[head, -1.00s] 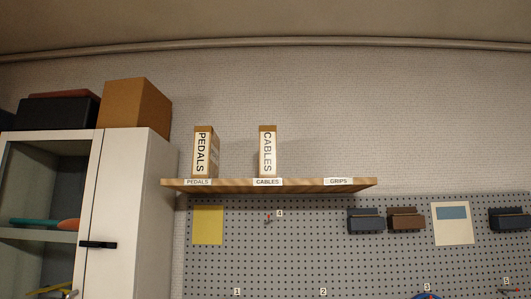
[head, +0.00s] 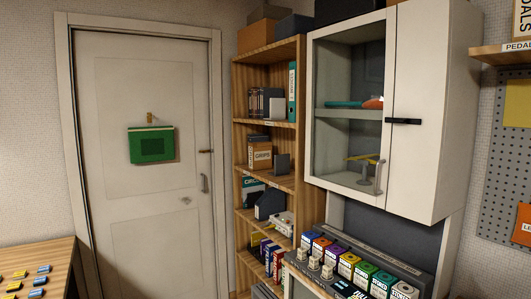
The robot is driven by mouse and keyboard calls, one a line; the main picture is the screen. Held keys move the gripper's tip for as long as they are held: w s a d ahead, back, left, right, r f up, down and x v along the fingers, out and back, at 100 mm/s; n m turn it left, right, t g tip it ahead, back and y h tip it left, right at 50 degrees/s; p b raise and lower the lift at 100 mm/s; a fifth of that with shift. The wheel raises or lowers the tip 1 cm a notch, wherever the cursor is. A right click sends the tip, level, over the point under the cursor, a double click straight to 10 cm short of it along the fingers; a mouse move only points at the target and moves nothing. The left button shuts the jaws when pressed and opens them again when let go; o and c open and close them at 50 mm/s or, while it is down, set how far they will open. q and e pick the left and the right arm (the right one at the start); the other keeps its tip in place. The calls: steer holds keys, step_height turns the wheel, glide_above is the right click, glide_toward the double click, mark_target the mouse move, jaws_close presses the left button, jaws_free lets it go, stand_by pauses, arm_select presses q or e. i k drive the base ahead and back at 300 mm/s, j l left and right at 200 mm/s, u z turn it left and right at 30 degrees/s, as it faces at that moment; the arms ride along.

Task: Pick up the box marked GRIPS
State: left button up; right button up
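A brown cardboard box with a white label reading GRIPS (head: 261,155) stands on a middle shelf of the wooden bookcase (head: 271,183), in the head view. A dark item lies on top of or just behind it, and a grey bookend-like piece stands to its right. Neither of my grippers is in view.
A white cabinet (head: 445,110) with a glass door hangs right of the bookcase. Below it stands a row of colourful small boxes (head: 363,272). A closed white door (head: 150,85) is at left. A wooden table (head: 50,256) with small coloured pieces is at lower left.

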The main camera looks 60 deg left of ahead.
mark_target(260, 154)
steer(key=u, duration=1.95)
steer(key=i+z, duration=0.15)
steer(key=z, duration=0.15)
steer(key=i+j+z, duration=0.1)
steer(key=z, duration=0.2)
steer(key=i+j+z, duration=0.2)
steer(key=i+j, duration=0.3)
steer(key=i+j+z, duration=0.15)
steer(key=i+j, duration=0.3)
steer(key=i+j+z, duration=0.2)
steer(key=i+j, duration=0.2)
steer(key=j, duration=0.3)
